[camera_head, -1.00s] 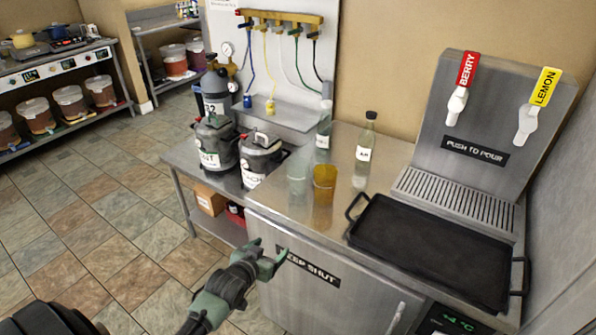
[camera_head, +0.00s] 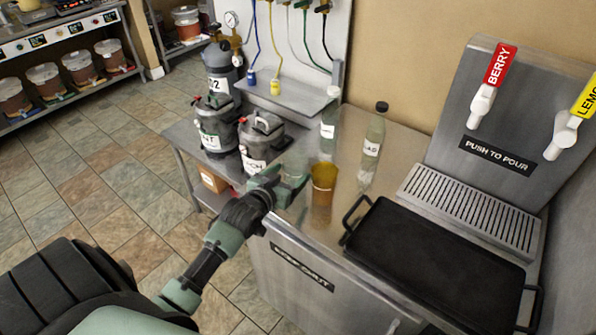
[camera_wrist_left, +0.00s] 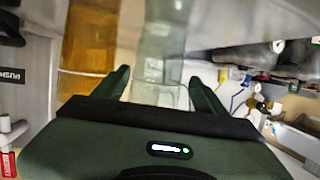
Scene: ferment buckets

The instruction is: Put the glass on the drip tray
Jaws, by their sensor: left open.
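A clear glass (camera_wrist_left: 160,62) stands on the steel counter and shows between the fingers in the left wrist view; in the head view my gripper mostly hides it. My left gripper (camera_head: 288,183) is open, with its fingers on either side of the glass. Whether they touch it I cannot tell. An amber cup (camera_head: 323,178) stands just right of the gripper and also shows in the left wrist view (camera_wrist_left: 88,45). The slotted drip tray (camera_head: 470,208) lies under the BERRY and LEMON taps at the right, with nothing on it. My right gripper is out of view.
A black pan with raised handles (camera_head: 440,262) lies on the counter in front of the drip tray. Two bottles, one dark-capped (camera_head: 373,147) and one paler (camera_head: 329,128), stand behind the cup. Dark kegs (camera_head: 262,145) stand at the left.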

